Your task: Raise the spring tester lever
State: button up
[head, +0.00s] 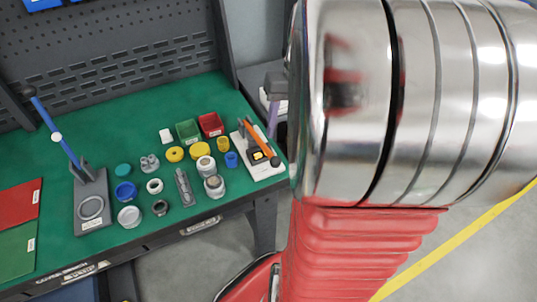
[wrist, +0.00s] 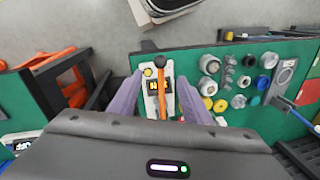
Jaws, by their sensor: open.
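A white device (head: 263,165) with an orange lever (head: 262,145) and a small lit display stands at the right end of the green bench; I take it for the spring tester. In the wrist view, the lever (wrist: 162,103) ends in a dark ball knob (wrist: 160,62). My gripper (wrist: 160,80) is open, its two purple-grey fingers on either side of the device in this view, with nothing held. Whether they touch the lever cannot be told. In the head view, one finger shows beside the device and my arm hides the rest.
A grey stand (head: 92,205) with a raised blue lever (head: 55,130) is at the bench's left. Several caps, rings and jars lie between. Green (head: 188,131) and red (head: 210,125) bins stand behind them. A perforated panel (head: 110,45) backs the bench (head: 160,225).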

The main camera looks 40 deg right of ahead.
aim_at(276, 157)
jog(key=f, duration=0.4)
jog(key=a+f, duration=0.1)
jog(key=f, duration=0.4)
jog(key=w+f, duration=0.1)
jog(key=f, duration=0.3)
jog(key=shift+a+f, duration=0.25)
jog(key=shift+a, duration=0.15)
jog(key=shift+c, duration=0.2)
grip_shut()
